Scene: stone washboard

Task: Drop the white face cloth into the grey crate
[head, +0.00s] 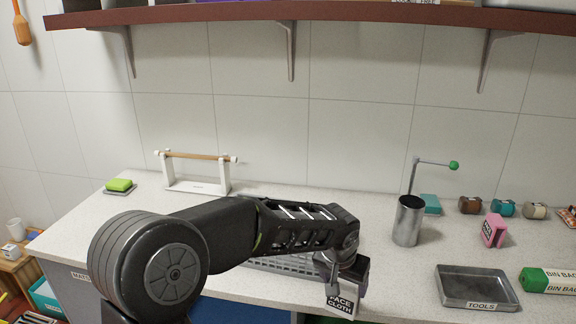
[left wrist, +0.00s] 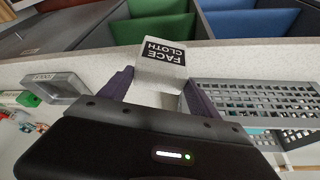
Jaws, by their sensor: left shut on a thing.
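The white face cloth (head: 340,304), with a black label reading FACE CLOTH, is held in my left gripper (head: 347,284) near the counter's front edge. In the left wrist view the cloth (left wrist: 162,62) sits between the two purple fingers of the gripper (left wrist: 156,92), which is shut on it. A grey slotted crate (head: 285,264) stands on the counter, largely hidden behind my left arm in the head view. In the left wrist view the crate (left wrist: 250,97) is to the right of the cloth, apart from it. My right gripper is not in view.
A white stand with a wooden bar (head: 197,172) is behind my arm. Open compartments (left wrist: 250,22) lie below the counter edge.

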